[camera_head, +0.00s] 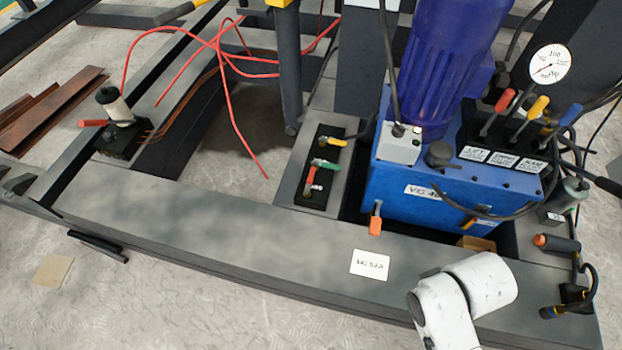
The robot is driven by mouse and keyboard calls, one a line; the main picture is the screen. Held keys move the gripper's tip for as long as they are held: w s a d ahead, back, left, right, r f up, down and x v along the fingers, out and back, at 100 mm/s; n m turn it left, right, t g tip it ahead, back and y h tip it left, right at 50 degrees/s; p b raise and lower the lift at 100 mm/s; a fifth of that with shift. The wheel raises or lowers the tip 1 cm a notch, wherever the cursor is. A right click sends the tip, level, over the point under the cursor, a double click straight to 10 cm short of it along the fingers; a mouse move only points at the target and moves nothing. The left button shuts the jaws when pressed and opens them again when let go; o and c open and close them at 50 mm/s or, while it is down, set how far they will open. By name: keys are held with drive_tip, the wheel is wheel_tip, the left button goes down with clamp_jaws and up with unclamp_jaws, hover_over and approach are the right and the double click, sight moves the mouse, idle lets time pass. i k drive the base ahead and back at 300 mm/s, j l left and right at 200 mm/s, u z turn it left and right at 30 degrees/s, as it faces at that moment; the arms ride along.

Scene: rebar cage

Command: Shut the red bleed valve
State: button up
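Several red or orange-red handles show, and I cannot tell from lettering which one is the bleed valve. A red handle (95,122) sticks out to the left from a black block with a pale cylinder on it, at the far left. A small orange-red lever (310,177) sits on a black manifold (322,150) beside yellow and green handles. An orange-red handle (375,226) hangs at the front of the blue tank (445,192). Whether any of them is open or shut is unclear. My white arm shows at the lower right; my gripper is out of view.
The blue power unit carries a purple-blue motor (440,60), a pressure gauge (550,62) and red, yellow and blue levers (527,117). Loose red wires (225,75) lie at upper left. The grey front beam (220,235) is mostly clear, with a white label (370,263).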

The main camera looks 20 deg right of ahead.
sight(311, 176)
drive_tip(key=i+j, duration=0.15)
drive_tip(key=i, duration=0.15)
drive_tip(key=i+j+z, duration=0.15)
drive_tip(key=i, duration=0.2)
drive_tip(key=i+j+u, duration=0.15)
drive_tip(key=i+j, duration=0.25)
